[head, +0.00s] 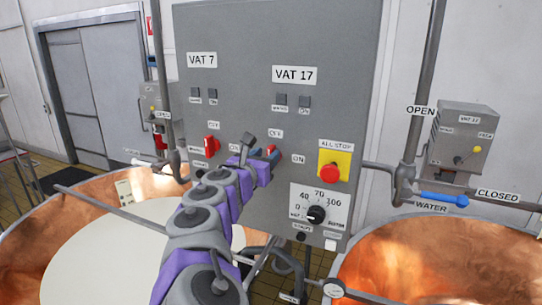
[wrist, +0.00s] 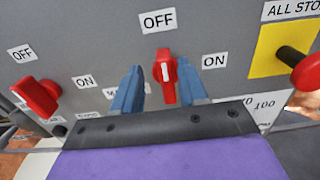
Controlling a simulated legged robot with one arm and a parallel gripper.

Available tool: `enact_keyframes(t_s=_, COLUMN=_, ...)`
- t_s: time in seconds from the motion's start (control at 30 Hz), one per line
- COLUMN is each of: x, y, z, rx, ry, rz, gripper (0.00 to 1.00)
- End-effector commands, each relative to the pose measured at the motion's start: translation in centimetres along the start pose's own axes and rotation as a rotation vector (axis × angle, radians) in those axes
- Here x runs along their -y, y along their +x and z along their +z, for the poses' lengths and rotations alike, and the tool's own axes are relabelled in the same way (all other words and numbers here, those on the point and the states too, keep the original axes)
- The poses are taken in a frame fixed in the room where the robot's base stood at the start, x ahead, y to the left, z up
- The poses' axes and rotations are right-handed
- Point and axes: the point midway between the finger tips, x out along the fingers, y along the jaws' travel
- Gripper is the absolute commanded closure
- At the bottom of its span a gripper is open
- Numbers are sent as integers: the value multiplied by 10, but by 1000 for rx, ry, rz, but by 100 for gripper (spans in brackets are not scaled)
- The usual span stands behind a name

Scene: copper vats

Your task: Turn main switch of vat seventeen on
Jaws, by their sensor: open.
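The main switch of vat seventeen is a red rotary knob (wrist: 166,77) on the grey panel under the VAT 17 label (head: 294,74). In the wrist view its white mark stands upright, towards the OFF label (wrist: 158,20); the ON label (wrist: 214,61) is to its right. My gripper (wrist: 160,88) is open, with one blue finger on each side of the knob. A narrow gap shows on each side; whether a finger touches it I cannot tell. In the head view my gripper (head: 265,158) is at the panel, and my arm hides most of this knob.
The VAT 7 red knob (wrist: 36,95) is to the left. A red ALL STOP button (head: 330,172) on a yellow plate is close to the right. A temperature dial (head: 316,214) sits below. Copper vats (head: 440,262) stand on both sides, with a blue-handled water valve (head: 442,199) at right.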

Motion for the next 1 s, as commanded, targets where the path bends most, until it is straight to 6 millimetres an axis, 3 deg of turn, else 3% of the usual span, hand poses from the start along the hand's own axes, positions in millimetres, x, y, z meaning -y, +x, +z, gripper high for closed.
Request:
enact_keyframes(t_s=0.4, x=-4, y=2, z=0, rx=0, ry=-3, rz=2, gripper=57)
enact_keyframes(t_s=0.83, x=-2, y=3, z=0, rx=0, ry=-1, rz=3, gripper=98)
enact_keyframes(t_s=1.0, x=-4, y=3, z=0, rx=0, ry=-2, rz=3, gripper=100)
